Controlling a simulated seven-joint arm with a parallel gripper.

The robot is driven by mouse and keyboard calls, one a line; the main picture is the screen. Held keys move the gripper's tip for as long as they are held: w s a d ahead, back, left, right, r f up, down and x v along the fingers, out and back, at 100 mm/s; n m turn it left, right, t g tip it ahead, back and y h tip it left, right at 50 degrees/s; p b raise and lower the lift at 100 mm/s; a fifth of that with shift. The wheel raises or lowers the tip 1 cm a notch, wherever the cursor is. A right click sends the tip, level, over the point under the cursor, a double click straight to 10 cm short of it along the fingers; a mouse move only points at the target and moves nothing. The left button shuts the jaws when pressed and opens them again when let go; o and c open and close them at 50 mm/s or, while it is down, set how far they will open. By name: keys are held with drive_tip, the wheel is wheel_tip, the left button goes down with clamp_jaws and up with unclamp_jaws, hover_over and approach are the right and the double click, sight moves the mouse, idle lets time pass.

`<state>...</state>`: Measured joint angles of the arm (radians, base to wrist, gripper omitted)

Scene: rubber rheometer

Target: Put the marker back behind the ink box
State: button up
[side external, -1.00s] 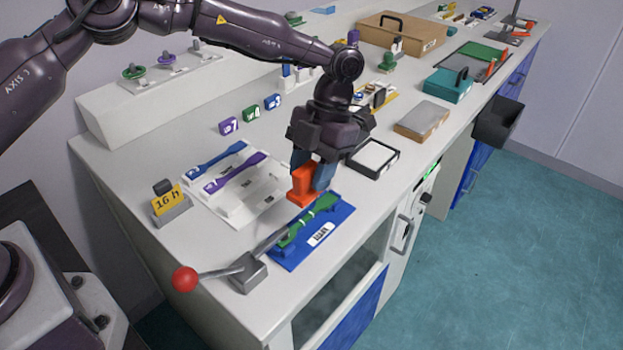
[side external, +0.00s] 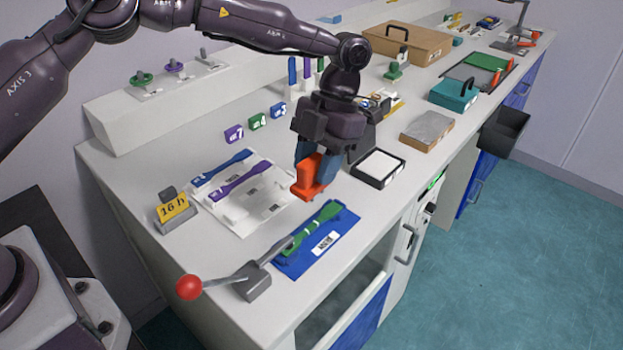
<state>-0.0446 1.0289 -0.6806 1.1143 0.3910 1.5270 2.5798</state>
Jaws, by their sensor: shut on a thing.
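The marker (side external: 309,178) is an orange-red block with a wider foot. My gripper (side external: 316,168) is shut on it, with blue fingers at its sides, and holds it just above the far end of the blue mat (side external: 291,262). The ink box (side external: 378,168) is a black open box with a white pad, on the bench to the right of my gripper and apart from the marker. A green dumbbell-shaped strip (side external: 312,231) lies on the blue mat. The marker's underside is hidden.
A grey lever press with a red knob (side external: 189,287) reaches over the blue mat's near end. A white tray (side external: 245,212) with blue and purple strips lies to the left. A grey-topped brown box (side external: 427,130) stands beyond the ink box. Number tags (side external: 257,122) stand behind.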

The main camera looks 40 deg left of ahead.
drive_tip(key=w+a+r+n+t, duration=0.1)
drive_tip(key=a+n+t, duration=0.3)
drive_tip(key=a+n, duration=0.5)
drive_tip(key=w+a+r+n+t, duration=0.2)
drive_tip(key=a+n, duration=0.8)
drive_tip(key=n, duration=1.5)
drive_tip(key=w+t, duration=0.2)
drive_tip(key=t, duration=0.1)
drive_tip(key=shift+h, duration=0.3)
drive_tip(key=shift+w+a+n, duration=0.1)
drive_tip(key=shift+n, duration=0.7)
clamp_jaws()
drive_tip(key=w+f+n, duration=0.1)
drive_tip(key=w+f, duration=0.2)
drive_tip(key=w, duration=0.1)
drive_tip(key=w+f+n+y, duration=0.1)
drive_tip(key=w+f+n, duration=0.1)
drive_tip(key=w, duration=0.3)
drive_tip(key=w+a+f+n+y, duration=0.1)
drive_tip(key=w+f, duration=0.3)
drive_tip(key=w, duration=0.1)
drive_tip(key=shift+w+n, duration=0.1)
drive_tip(key=shift+n, duration=0.3)
drive_tip(key=shift+w+f, duration=0.35)
drive_tip(key=shift+f, duration=1.6)
